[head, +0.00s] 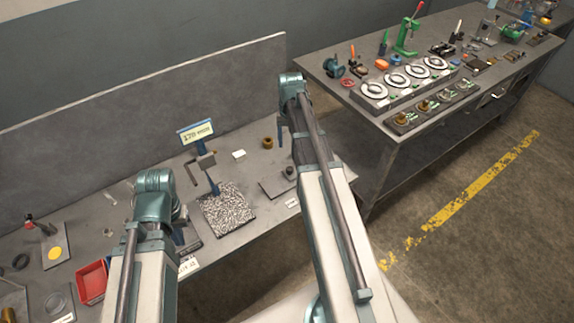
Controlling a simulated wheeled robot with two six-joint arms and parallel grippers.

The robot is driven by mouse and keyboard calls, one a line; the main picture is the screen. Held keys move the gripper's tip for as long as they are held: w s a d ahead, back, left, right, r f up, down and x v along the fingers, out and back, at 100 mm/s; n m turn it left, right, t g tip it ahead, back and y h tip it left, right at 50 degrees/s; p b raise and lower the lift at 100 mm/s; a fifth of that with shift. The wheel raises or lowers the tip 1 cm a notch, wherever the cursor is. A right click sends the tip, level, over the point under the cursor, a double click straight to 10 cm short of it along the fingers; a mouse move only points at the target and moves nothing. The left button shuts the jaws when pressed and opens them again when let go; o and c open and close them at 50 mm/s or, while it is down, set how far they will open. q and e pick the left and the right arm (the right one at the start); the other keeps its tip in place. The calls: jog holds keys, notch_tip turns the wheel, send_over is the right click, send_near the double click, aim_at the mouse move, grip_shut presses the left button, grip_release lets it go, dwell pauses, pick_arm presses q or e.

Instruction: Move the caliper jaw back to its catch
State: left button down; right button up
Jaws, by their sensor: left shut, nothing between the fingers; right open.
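A caliper-like stand with a blue upright post (213,185) stands on the grey bench, with a lit display (196,132) at its top. A grey jaw-like block (201,163) juts out left of the post; I cannot tell whether it touches a catch. A speckled black-and-white plate (228,208) lies in front of the post. My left gripper (180,236) is shut and empty, low left of the plate, partly hidden by my arm. My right gripper (281,136) is open and empty, right of the stand, mostly hidden behind my arm.
A red bin (92,282) and a board with a yellow disc (55,250) are at the left. A brass ring (268,143) and a dark plate with a knob (275,186) lie right of the stand. A second bench (345,112) holds several dials and tools.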

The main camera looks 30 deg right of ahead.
aim_at(290, 168)
pick_arm(q)
notch_tip(290, 168, down, 14)
jog(key=b, duration=1.3)
jog(key=shift+r, duration=0.15)
pick_arm(e)
notch_tip(290, 168, down, 14)
jog(key=shift+r, duration=0.15)
grip_shut()
